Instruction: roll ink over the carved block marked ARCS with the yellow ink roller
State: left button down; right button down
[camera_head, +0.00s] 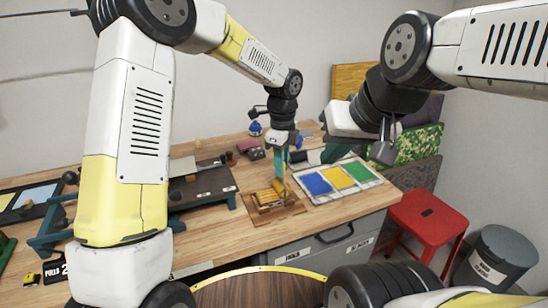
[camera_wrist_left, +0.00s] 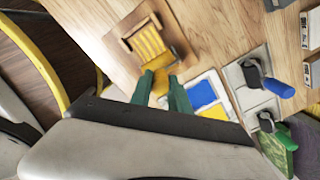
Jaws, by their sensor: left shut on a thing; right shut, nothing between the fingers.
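My left gripper (camera_head: 281,165) is low over the right side of a wooden tray (camera_head: 284,212), shut on the yellow ink roller. Its green fingers also show in the left wrist view (camera_wrist_left: 167,90), with the yellow roller (camera_wrist_left: 160,84) between them. The roller is at or just above the carved block (camera_head: 264,198), which lies in the tray with yellow stripes on its face (camera_wrist_left: 147,43); contact cannot be told. No ARCS marking is readable. My right gripper (camera_head: 384,145) is shut and empty, raised in front of the wall at the right.
An ink slab with blue (camera_head: 317,184), yellow and green patches lies right of the tray. In the left wrist view, rollers with blue (camera_wrist_left: 278,88) and green (camera_wrist_left: 286,139) handles rest beyond it. A dark press bed (camera_head: 200,187) stands left. A red stool (camera_head: 428,218) and grey bin (camera_head: 497,258) stand right.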

pick_arm(q)
jog(key=shift+w+d, duration=0.2)
jog(key=shift+d, duration=0.6)
jog(key=s+a, duration=0.2)
jog(key=a, duration=0.7)
jog(key=shift+s, duration=0.25)
dwell(0.5)
jog(key=shift+r, duration=0.1)
notch_tip(320, 180, up, 7)
dwell(0.8)
dwell(0.4)
